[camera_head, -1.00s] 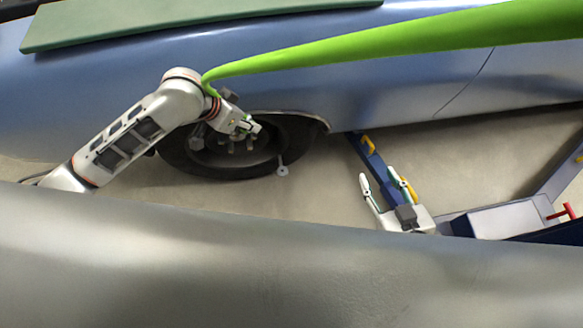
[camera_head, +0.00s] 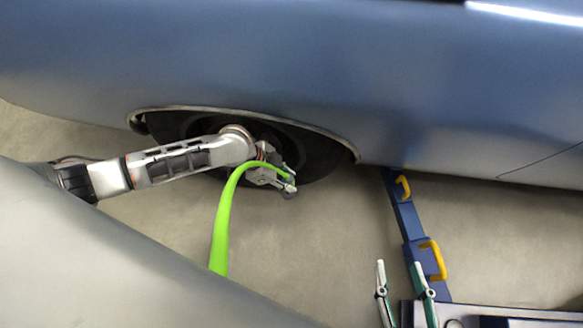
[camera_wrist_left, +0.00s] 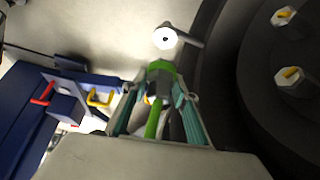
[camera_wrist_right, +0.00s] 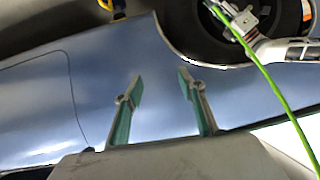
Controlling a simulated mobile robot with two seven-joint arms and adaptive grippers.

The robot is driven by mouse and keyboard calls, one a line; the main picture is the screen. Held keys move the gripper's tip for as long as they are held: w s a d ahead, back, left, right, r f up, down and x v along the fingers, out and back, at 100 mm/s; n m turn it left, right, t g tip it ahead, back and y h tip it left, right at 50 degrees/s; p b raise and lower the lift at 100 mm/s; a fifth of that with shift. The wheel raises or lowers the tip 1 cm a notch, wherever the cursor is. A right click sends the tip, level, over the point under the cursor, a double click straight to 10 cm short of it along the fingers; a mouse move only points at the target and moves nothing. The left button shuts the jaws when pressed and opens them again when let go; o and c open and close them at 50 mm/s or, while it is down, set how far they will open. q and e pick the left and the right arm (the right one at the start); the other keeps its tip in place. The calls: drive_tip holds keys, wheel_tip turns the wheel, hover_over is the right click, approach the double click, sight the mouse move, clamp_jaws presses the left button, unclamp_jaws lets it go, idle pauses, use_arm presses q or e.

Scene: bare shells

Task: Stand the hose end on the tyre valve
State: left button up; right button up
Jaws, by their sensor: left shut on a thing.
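My left gripper (camera_head: 285,184) is beside the lower right of the tyre (camera_head: 325,155), shut on the green hose (camera_head: 222,230). In the left wrist view the green hose end (camera_wrist_left: 160,72) sticks out beyond the fingertips. The tyre valve (camera_wrist_left: 166,39) shows there as a white disc with a dark centre, on a grey stem from the tyre. The hose end is close below the disc in that picture; I cannot tell whether they touch. In the head view the valve is hard to make out at the gripper. My right gripper (camera_head: 402,272) is open and empty.
The blue car body (camera_head: 420,90) overhangs the wheel. A blue jack (camera_head: 408,222) with yellow handles lies on the floor right of the wheel, near my right gripper. The hose runs down and left from my left gripper. Floor between wheel and jack is clear.

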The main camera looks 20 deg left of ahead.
sight(294, 193)
use_arm(q)
drive_tip(key=shift+s+f, duration=0.25)
drive_tip(key=shift+f, duration=0.85)
drive_tip(key=shift+f+b, duration=0.4)
wheel_tip(294, 193, down, 4)
drive_tip(key=shift+r+b, duration=0.1)
drive_tip(key=shift+b, duration=0.8)
drive_tip(key=shift+w, duration=0.25)
use_arm(e)
drive_tip(key=a+m, duration=0.2)
drive_tip(key=s+a, duration=0.1)
drive_tip(key=shift+a+f+m+y, duration=0.3)
drive_tip(key=shift+f+m+y, duration=0.05)
drive_tip(key=shift+m+y, duration=0.05)
use_arm(q)
drive_tip(key=shift+s+f, duration=0.1)
drive_tip(key=shift+f, duration=0.1)
drive_tip(key=o, duration=1.2)
drive_tip(key=shift+r, duration=0.1)
use_arm(e)
drive_tip(key=shift+a, duration=0.1)
